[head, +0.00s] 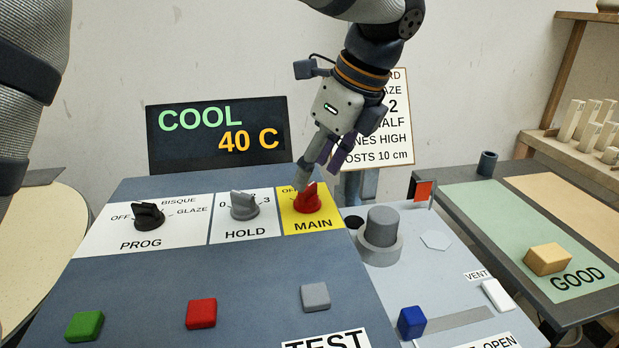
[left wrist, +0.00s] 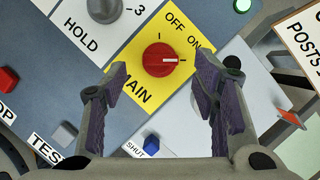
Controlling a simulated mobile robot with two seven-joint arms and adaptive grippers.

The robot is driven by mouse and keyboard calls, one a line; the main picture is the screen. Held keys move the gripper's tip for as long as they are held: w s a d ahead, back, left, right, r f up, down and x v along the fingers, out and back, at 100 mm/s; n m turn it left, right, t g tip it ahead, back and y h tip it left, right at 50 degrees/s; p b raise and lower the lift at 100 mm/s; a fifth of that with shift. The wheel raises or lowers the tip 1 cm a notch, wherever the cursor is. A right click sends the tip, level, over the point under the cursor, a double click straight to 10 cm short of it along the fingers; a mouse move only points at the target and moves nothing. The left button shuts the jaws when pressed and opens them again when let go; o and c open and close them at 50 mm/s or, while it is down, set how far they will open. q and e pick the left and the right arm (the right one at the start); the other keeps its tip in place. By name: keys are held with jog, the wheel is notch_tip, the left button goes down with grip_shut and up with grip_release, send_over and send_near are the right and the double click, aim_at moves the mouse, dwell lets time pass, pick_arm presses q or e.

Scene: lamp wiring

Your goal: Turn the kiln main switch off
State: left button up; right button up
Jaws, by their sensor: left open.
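The red MAIN switch knob (head: 306,198) sits on a yellow plate (head: 290,222) at the right end of the panel's switch row. In the left wrist view the knob (left wrist: 160,60) shows a white pointer line turned to the right, at the tick near ON and away from the OFF tick. My left gripper (head: 314,166) is just over the knob, fingers pointing down at it. Its purple-padded fingers are open, and the knob shows between and beyond their tips. I cannot tell whether a finger touches it. My right gripper is not in view.
The black PROG knob (head: 148,216) and grey HOLD knob (head: 243,206) are left of MAIN. Green (head: 85,326), red (head: 201,313) and grey (head: 315,297) buttons lie nearer. A display (head: 217,134) reads COOL 40 C. A grey cylinder (head: 381,229) stands right of the panel.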

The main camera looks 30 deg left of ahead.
aim_at(308, 187)
pick_arm(q)
jog(key=shift+x, duration=1.8)
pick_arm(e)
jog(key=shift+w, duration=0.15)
pick_arm(q)
jog(key=c, duration=1.2)
jog(key=shift+o, duration=0.2)
